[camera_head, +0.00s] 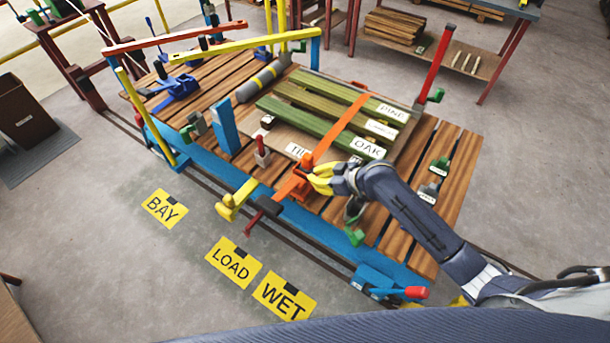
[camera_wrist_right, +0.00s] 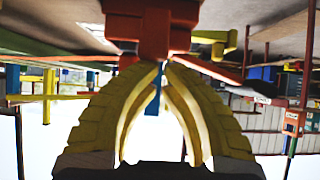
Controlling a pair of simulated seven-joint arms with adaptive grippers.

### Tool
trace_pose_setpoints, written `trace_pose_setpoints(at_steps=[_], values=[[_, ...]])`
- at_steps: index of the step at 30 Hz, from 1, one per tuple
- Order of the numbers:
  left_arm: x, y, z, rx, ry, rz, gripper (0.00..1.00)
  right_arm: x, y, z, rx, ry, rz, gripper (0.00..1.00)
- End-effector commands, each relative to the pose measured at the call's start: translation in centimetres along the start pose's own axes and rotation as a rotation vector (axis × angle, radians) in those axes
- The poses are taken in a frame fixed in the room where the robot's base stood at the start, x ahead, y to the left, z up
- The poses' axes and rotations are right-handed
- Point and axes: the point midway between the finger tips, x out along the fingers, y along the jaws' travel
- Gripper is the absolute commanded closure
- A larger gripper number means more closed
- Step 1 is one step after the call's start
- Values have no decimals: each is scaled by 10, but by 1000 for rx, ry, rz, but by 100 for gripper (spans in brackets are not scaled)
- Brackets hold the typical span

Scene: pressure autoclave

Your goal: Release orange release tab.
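An orange strap (camera_head: 345,127) crosses the green planks and runs down to an orange buckle (camera_head: 293,187) at the near edge of the slatted deck. An upright orange tab (camera_head: 306,161) stands at the buckle. My right gripper (camera_head: 312,181) has yellow fingers right beside the tab, on its right. In the right wrist view its fingertips (camera_wrist_right: 161,64) come nearly together at the underside of an orange block (camera_wrist_right: 153,28). I cannot tell whether any orange part is pinched between the tips. The fingertips hide part of the buckle. My left gripper is not in view.
A dark red handle (camera_head: 264,205) and a yellow clamp (camera_head: 236,199) stick out left of the buckle. A red post (camera_head: 435,65) rises at the deck's far right. A yellow bar (camera_head: 245,45) spans the back left. Green clamps (camera_head: 428,190) sit on the right slats.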

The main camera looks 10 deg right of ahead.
Motion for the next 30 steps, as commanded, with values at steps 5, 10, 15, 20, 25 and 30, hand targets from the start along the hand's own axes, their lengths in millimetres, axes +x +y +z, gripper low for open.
trace_pose_setpoints(at_steps=[5, 10, 15, 20, 25, 30], values=[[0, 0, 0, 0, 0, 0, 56, -9, 2, 8, 3, -2, 5, 100], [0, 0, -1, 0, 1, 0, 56, -14, 2, 12, 5, -1, 5, 100], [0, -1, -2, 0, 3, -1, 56, -13, 2, 12, 5, 0, 5, 100], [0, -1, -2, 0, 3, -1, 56, -15, 2, 12, 4, 0, 5, 100], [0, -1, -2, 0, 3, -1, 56, -19, 2, 14, 4, -1, 6, 100], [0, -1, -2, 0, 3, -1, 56, -26, 2, 16, 4, 0, 5, 100]])
